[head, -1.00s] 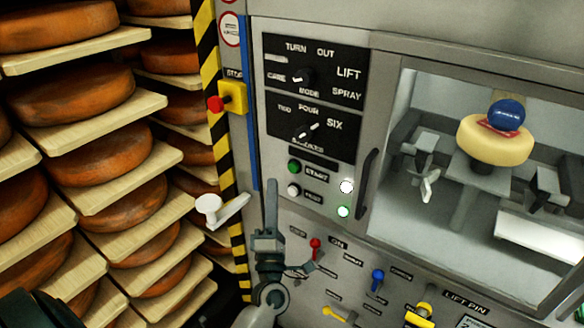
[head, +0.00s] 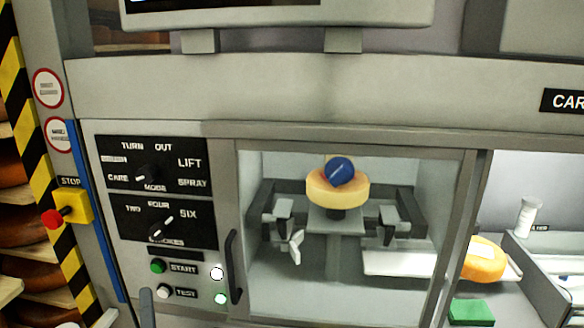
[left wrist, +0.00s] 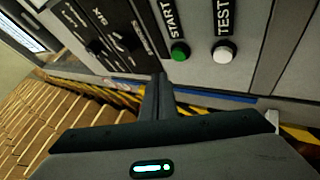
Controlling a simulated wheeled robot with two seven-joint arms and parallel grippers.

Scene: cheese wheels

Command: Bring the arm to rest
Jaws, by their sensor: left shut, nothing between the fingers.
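My left gripper (head: 147,305) shows only as a narrow grey fingertip at the bottom edge of the head view, in front of the control panel below the mode knobs. In the left wrist view my left gripper (left wrist: 160,85) is shut and empty, its fingers together. They point toward the panel, near the green start button (left wrist: 179,51) and white test button (left wrist: 224,52). No contact with either button can be made out. My right gripper is not in view.
The panel's door handle (head: 234,267) and the red stop button (head: 52,219) flank the buttons. Behind glass a cheese wheel (head: 322,188) with a blue disc sits on a stand. Cheese shelves (left wrist: 45,115) lie to the left. An orange cheese (head: 484,259) is at right.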

